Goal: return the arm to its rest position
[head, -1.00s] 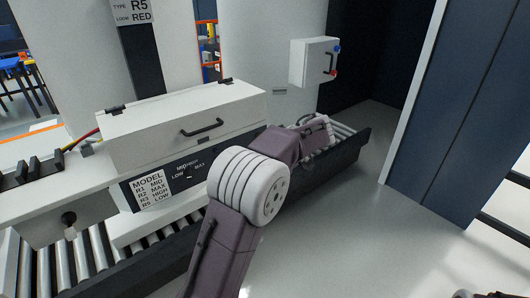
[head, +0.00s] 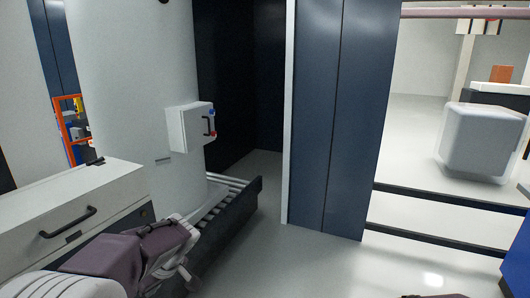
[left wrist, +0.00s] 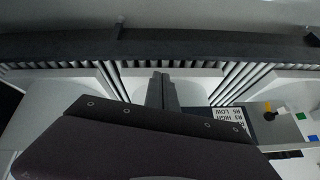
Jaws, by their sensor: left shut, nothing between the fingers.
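My left arm (head: 105,262) reaches in from the bottom left of the head view, in front of the white box with a black handle (head: 68,222). My left gripper (head: 183,272) is at its far end, beside the roller conveyor. In the left wrist view the two dark fingers of the gripper (left wrist: 161,80) are together with nothing between them. The roller conveyor (left wrist: 235,80) lies beyond the fingers there. A label plate (left wrist: 228,118) is partly hidden by my gripper's body. My right gripper is not visible.
A white control box (head: 190,128) with blue and red buttons is on the pale column. The conveyor's dark side rail (head: 233,220) ends beside open floor (head: 285,260). A tall dark-blue panel (head: 335,120) stands right of centre. A pale rounded block (head: 480,142) is farther right.

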